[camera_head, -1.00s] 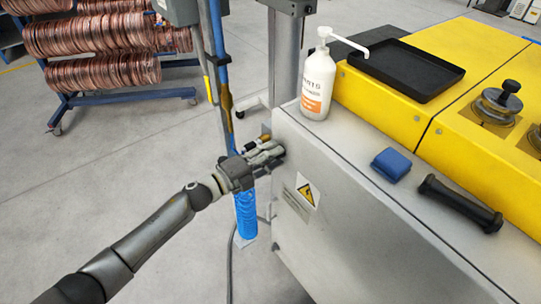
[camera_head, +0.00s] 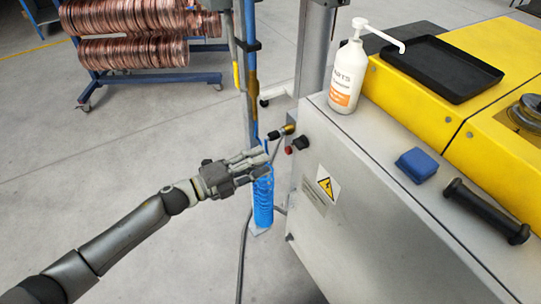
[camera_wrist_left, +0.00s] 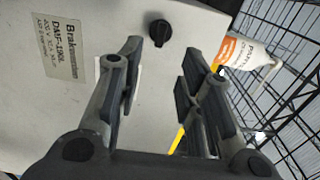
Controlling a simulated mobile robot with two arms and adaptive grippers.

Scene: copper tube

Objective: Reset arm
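My left gripper (camera_head: 257,163) reaches in from the left in the head view, beside the left end of the grey machine cabinet (camera_head: 375,190). In the left wrist view my left gripper (camera_wrist_left: 162,50) has its two fingers spread apart with nothing between them. A black knob (camera_wrist_left: 160,32) on the cabinet panel shows beyond the fingertips, apart from them. The knob also shows in the head view (camera_head: 300,142), near a red button (camera_head: 288,150). My right gripper is not in view.
A blue coiled hose (camera_head: 262,200) hangs just behind and below my left gripper. A pump bottle (camera_head: 346,80), blue block (camera_head: 417,165), black handle (camera_head: 486,210) and black tray (camera_head: 440,68) are on the machine. Copper coils (camera_head: 130,52) hang on a rack behind. Floor at left is clear.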

